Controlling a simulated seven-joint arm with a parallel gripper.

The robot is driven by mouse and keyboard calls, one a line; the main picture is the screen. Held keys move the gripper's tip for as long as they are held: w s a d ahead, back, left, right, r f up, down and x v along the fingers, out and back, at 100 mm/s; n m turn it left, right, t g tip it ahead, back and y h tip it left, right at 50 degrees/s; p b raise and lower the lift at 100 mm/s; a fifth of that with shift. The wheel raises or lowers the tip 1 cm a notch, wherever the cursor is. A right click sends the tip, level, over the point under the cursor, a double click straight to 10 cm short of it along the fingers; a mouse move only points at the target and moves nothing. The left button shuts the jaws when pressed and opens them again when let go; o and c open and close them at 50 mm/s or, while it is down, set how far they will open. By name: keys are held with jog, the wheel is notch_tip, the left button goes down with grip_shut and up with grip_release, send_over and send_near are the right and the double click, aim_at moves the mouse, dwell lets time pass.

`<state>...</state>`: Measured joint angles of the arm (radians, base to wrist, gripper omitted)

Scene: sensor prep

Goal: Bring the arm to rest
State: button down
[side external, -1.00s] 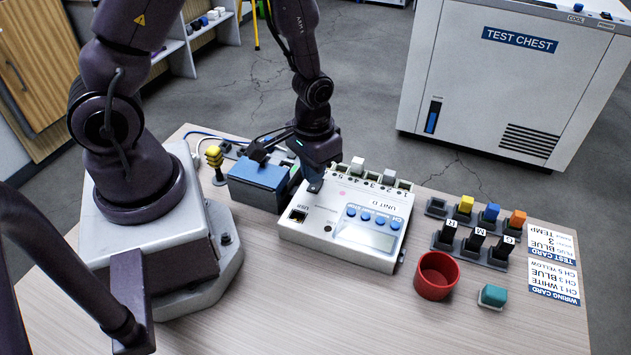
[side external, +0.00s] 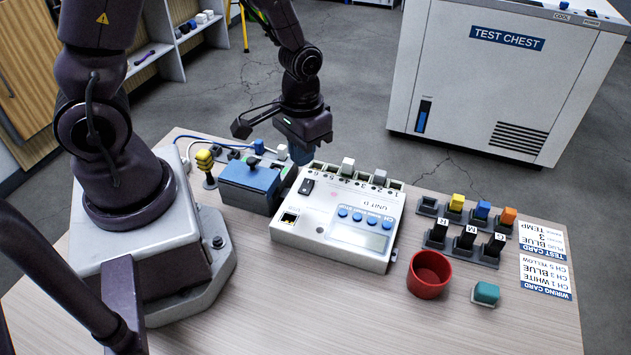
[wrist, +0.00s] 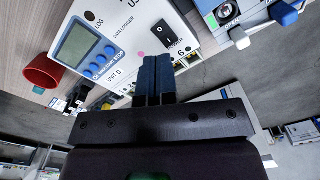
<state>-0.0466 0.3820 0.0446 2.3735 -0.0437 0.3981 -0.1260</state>
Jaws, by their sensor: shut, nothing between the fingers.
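My gripper (side external: 301,156) is shut and empty, with its blue fingertips above the back left corner of the white data logger (side external: 318,233) marked UNIT D. In the wrist view the closed fingers (wrist: 154,75) point over the logger (wrist: 133,22) beside its channel sockets. A black rocker switch (side external: 306,187) is in plain view on the logger's left side. Blue buttons and a screen show on its top. A white plug (side external: 347,166) and a grey plug (side external: 379,177) stand in the sockets along its back edge.
A blue box (side external: 248,180) stands left of the logger, with a yellow-topped post (side external: 205,163) beside it. A red cup (side external: 428,275), teal block (side external: 486,293), coloured plugs and two printed cards occupy the right. The front of the table is clear.

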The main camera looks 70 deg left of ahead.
jog(key=s+d+r+m+t, duration=0.1)
jog(key=s+r+t, duration=0.2)
jog(key=r, duration=0.8)
jog(key=s+d+r+m+t, duration=0.1)
jog(key=s+r, duration=0.3)
jog(key=r, duration=0.8)
jog(key=shift+s+d+m+t, duration=0.2)
jog(key=shift+s+m+t, duration=0.25)
jog(key=shift+t, duration=0.45)
jog(key=shift+w, duration=0.1)
